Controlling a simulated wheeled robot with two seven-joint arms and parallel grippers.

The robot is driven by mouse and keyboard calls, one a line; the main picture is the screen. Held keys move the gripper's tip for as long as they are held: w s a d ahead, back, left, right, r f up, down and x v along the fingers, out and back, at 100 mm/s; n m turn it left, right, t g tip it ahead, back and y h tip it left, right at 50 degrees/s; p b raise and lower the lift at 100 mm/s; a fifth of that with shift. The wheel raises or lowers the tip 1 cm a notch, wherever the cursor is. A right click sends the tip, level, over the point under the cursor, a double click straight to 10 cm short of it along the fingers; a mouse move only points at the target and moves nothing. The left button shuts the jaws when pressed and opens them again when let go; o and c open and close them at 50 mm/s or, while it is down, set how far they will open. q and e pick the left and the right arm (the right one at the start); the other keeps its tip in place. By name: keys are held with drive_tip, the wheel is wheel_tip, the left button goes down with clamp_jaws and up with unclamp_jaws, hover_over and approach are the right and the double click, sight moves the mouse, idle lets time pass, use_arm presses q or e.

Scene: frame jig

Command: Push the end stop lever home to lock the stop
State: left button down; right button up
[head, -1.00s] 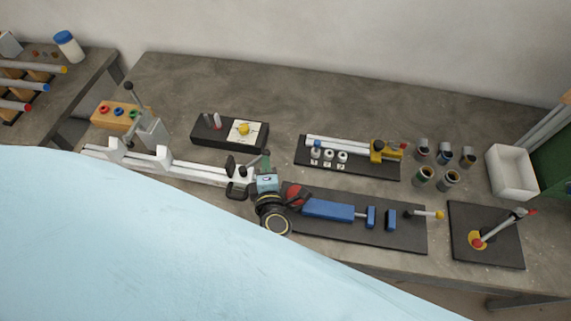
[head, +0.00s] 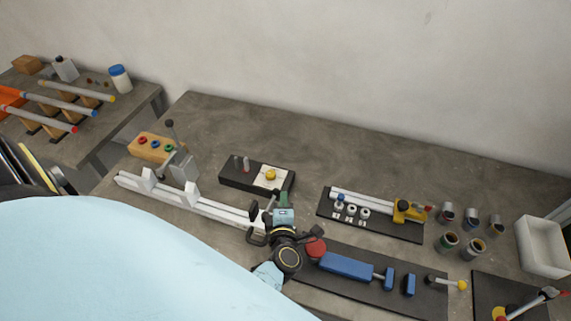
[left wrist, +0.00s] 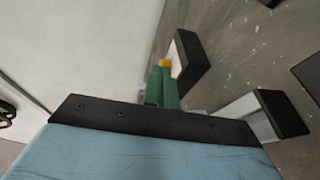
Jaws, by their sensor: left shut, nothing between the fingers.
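The white rail jig (head: 205,207) lies along the front left of the bench. A grey block (head: 184,168) near its left end carries an upright lever with a black knob (head: 169,123). Black and white fittings (head: 256,236) sit at the rail's right end; which part is the end stop lever is unclear. My left gripper (head: 283,197) is beside that right end, its green fingers shut and empty. In the left wrist view the shut green fingers (left wrist: 162,88) show beyond the light-blue gripper body. Contact with the fittings cannot be told. My right gripper is out of view.
A black block with a white plate and yellow knob (head: 271,174) stands just behind the left gripper. A black board with a blue clamp (head: 346,265) lies to the right. Several cups (head: 447,242) and a white bin (head: 543,250) stand farther right. The back of the bench is clear.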

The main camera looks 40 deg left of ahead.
use_arm(q)
drive_tip(key=shift+a, duration=0.15)
idle(0.5)
drive_tip(key=p+v, duration=0.3)
drive_tip(key=v, duration=1)
